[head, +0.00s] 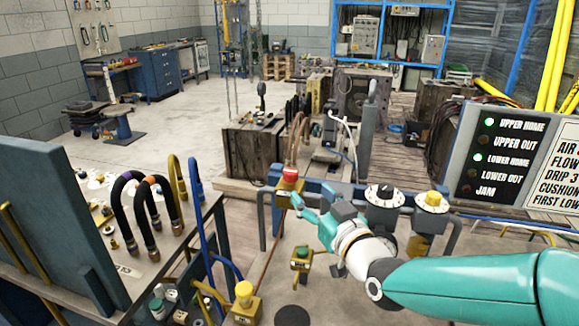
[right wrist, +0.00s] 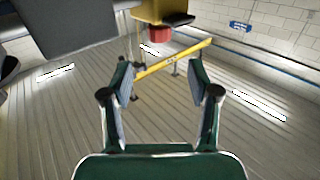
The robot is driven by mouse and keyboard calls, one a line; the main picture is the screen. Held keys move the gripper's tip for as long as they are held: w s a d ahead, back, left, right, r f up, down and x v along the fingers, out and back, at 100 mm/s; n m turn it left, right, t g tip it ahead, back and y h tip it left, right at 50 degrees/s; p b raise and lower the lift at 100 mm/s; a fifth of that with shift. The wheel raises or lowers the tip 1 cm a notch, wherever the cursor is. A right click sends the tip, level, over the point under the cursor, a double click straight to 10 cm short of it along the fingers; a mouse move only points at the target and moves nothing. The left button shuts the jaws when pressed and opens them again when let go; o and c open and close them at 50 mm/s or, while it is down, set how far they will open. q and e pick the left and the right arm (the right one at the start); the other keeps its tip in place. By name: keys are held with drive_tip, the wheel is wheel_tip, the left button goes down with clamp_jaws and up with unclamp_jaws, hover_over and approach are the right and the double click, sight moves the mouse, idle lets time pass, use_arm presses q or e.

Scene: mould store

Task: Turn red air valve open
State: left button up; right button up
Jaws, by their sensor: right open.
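A red knob (head: 290,174) sits on top of a yellow box (head: 284,190) at the end of a blue rail, near the middle of the head view. It is the only red control I can make out as the valve. My right gripper (head: 311,198) is open and empty, just right of and below the knob in the head view, apart from it. In the right wrist view, which looks upside down, the red knob (right wrist: 158,35) hangs under the yellow box (right wrist: 160,11), beyond the open fingers (right wrist: 162,72). My left gripper is not in view.
Right of the knob stand a black-and-white dial (head: 385,193) and a yellow-topped knob (head: 433,199). Below are a green button box (head: 301,258) and a yellow knob box (head: 244,300). A hose-covered table (head: 133,268) is at left, an indicator panel (head: 497,152) at right.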

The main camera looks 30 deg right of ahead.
sight(295, 175)
drive_tip(key=w+p, duration=0.1)
drive_tip(key=w, duration=0.2)
drive_tip(key=w+d+p, duration=0.1)
drive_tip(key=w, duration=0.3)
drive_tip(key=w+d+p, duration=0.1)
drive_tip(key=w, duration=0.3)
drive_tip(key=shift+s+a, duration=0.1)
drive_tip(key=shift+c, duration=0.2)
clamp_jaws()
drive_tip(key=y+b, duration=0.1)
drive_tip(key=b, duration=0.2)
drive_tip(key=shift+f+n, duration=0.2)
drive_tip(key=shift+n, duration=0.1)
drive_tip(key=shift+r+y, duration=0.2)
drive_tip(key=shift+y, duration=0.1)
drive_tip(key=shift+o, duration=0.2)
unclamp_jaws()
